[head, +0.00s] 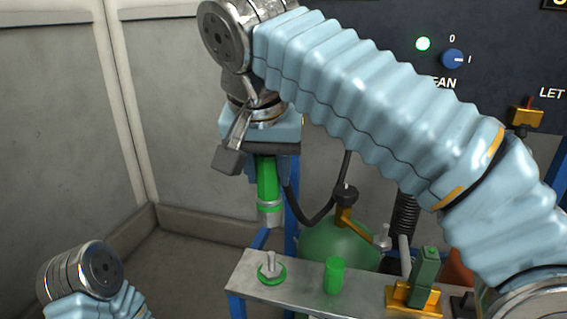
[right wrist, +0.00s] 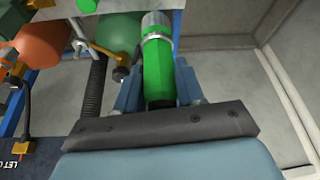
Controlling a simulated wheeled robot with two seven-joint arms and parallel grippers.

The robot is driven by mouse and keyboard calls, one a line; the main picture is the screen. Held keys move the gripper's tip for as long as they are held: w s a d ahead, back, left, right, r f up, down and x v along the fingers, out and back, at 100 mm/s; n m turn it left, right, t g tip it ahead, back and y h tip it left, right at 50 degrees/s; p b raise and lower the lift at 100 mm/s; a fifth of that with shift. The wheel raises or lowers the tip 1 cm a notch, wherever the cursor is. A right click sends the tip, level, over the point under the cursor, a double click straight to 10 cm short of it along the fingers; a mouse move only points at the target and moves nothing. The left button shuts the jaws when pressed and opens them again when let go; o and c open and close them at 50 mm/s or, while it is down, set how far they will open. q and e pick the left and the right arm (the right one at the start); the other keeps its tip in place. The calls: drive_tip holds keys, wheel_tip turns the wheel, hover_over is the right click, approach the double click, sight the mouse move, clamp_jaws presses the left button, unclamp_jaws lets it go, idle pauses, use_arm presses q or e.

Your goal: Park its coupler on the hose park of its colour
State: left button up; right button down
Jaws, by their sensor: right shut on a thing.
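My right gripper (head: 266,158) hangs down at the middle left of the head view. It is shut on the green coupler (head: 267,178), which hangs about upright with its silver end down. The coupler also shows in the right wrist view (right wrist: 158,66) between the fingers of the right gripper (right wrist: 160,90). A hose park with a green ring and a silver peg (head: 270,268) stands on the grey shelf (head: 305,289). The coupler is above this park, apart from it. Of my left arm only a link shows at lower left; its gripper is out of view.
A green cylinder (head: 334,276) stands right of the park. A green block on a brass base (head: 414,297) stands further right. Behind the shelf are a green tank (head: 322,242) and a black hose (head: 318,219). A dark panel with a blue knob (head: 453,59) is at upper right.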

sight(269, 201)
drive_tip(key=shift+f, duration=0.1)
idle(0.3)
wheel_tip(269, 201, down, 6)
drive_tip(key=b, duration=0.4)
drive_tip(key=shift+r+b, duration=0.25)
drive_tip(key=shift+b, duration=0.1)
drive_tip(key=shift+p, duration=0.55)
idle(1.2)
drive_tip(key=shift+f+b, duration=2.1)
drive_tip(key=shift+f, duration=0.55)
drive_tip(key=c, duration=0.6)
unclamp_jaws()
